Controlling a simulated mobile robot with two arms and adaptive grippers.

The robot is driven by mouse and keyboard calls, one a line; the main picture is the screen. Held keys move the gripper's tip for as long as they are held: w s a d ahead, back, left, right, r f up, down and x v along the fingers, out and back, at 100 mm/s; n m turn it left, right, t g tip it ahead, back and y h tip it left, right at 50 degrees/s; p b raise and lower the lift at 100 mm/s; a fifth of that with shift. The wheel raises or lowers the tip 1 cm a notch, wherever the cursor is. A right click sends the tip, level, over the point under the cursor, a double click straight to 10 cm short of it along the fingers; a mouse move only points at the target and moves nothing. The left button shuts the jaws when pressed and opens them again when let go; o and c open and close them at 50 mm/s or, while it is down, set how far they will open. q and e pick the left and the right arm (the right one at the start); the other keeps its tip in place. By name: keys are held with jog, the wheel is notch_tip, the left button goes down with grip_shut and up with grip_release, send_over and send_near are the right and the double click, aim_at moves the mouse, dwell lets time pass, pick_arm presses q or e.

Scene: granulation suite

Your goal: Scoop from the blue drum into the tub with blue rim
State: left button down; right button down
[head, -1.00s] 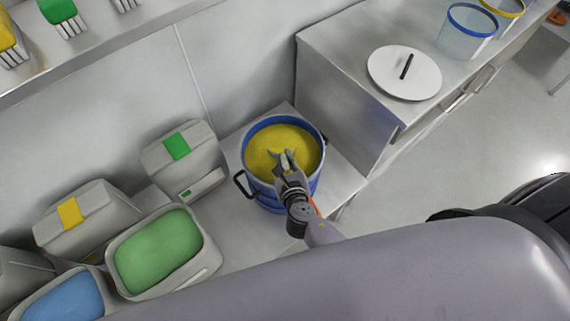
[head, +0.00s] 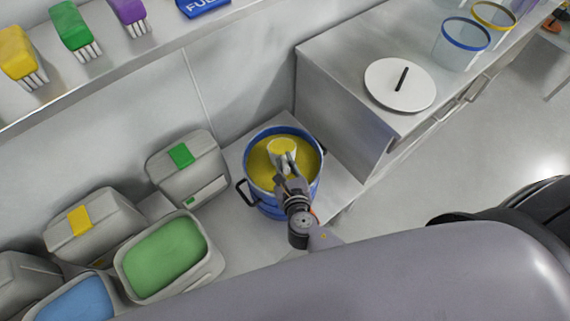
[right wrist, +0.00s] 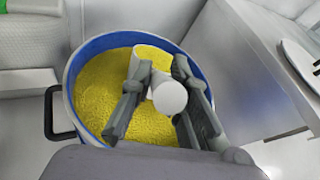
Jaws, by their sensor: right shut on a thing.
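The blue drum (head: 266,205) stands on a low surface, filled with yellow granules. My right gripper (head: 287,172) is over the drum's mouth, shut on a white scoop (head: 282,146). The scoop's bowl shows yellow material in it in the head view. In the right wrist view the scoop's white round handle end (right wrist: 170,97) sits between the fingers, above the yellow fill (right wrist: 105,90). The tub with blue rim (head: 462,44), clear and apparently empty, stands on the counter at the upper right. My left gripper is out of view.
A white round lid (head: 385,92) with a black handle lies on the counter (head: 335,60) between drum and tub. A yellow-rimmed tub (head: 494,14) stands beside the blue-rimmed one. Bins with green (head: 160,258) and blue (head: 75,302) contents stand left.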

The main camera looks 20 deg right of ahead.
aim_at(286, 165)
jog(key=shift+s+a+r+t+p, duration=0.1)
jog(key=shift+s+r+t+p, duration=0.1)
jog(key=shift+r, duration=0.6)
jog(key=shift+s+r+t+p, duration=0.1)
jog(key=shift+r+p, duration=0.05)
jog(key=shift+r, duration=0.65)
jog(key=shift+f+b, duration=0.15)
jog(key=shift+b, duration=0.4)
jog(key=shift+s+t+b, duration=0.15)
jog(key=shift+t+b, duration=0.15)
jog(key=b, duration=0.1)
jog(key=r+t+b, duration=0.1)
jog(key=b, duration=0.1)
jog(key=shift+s+a+r, duration=0.1)
jog(key=shift+s+r, duration=0.15)
jog(key=shift+s, duration=0.15)
jog(key=shift+s+r+t+b, duration=0.1)
jog(key=shift+r+t+b, duration=0.2)
jog(key=shift+b, duration=0.2)
jog(key=shift+r, duration=0.1)
